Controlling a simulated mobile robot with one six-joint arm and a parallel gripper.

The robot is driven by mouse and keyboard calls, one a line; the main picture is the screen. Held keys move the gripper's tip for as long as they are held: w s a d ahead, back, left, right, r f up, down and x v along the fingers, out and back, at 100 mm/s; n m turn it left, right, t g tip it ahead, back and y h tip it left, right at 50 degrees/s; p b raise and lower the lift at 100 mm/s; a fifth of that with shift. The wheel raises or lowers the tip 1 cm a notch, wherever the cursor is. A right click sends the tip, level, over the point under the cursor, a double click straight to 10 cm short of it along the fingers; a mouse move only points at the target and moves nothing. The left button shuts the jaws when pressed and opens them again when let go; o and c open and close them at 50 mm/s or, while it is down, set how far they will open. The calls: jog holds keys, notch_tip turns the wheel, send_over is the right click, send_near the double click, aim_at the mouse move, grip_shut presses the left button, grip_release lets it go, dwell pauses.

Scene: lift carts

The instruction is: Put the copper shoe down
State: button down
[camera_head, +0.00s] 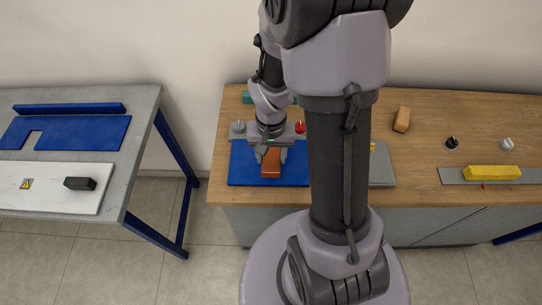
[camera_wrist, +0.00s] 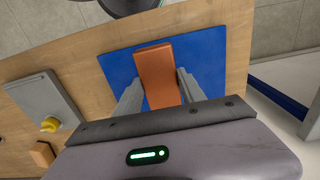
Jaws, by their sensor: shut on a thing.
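The copper shoe (camera_head: 271,163) is an orange-brown block over the blue mat (camera_head: 240,166) on the wooden bench. My gripper (camera_head: 270,156) is shut on it from above. In the wrist view the shoe (camera_wrist: 156,72) lies between the two grey fingers of my gripper (camera_wrist: 158,92), with the blue mat (camera_wrist: 205,58) around it. I cannot tell whether the shoe touches the mat or is slightly above it. Part of the shoe is hidden by my gripper in the head view.
Another orange-brown block (camera_head: 402,119) stands on the wooden bench (camera_head: 440,110) to the right. A yellow block (camera_head: 492,172) lies on a grey strip at the far right. A grey table (camera_head: 140,105) at left holds blue plates and a dark block (camera_head: 79,184). My arm hides the bench's middle.

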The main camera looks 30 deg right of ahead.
aim_at(269, 154)
jog(key=w, duration=0.1)
jog(key=w+d, duration=0.1)
jog(key=w, duration=0.1)
jog(key=shift+d+f, duration=0.1)
jog(key=shift+f, duration=0.05)
jog(key=shift+f+b, duration=0.9)
jog(key=shift+f, duration=0.75)
jog(key=shift+f, duration=0.15)
jog(key=c, duration=0.7)
grip_release()
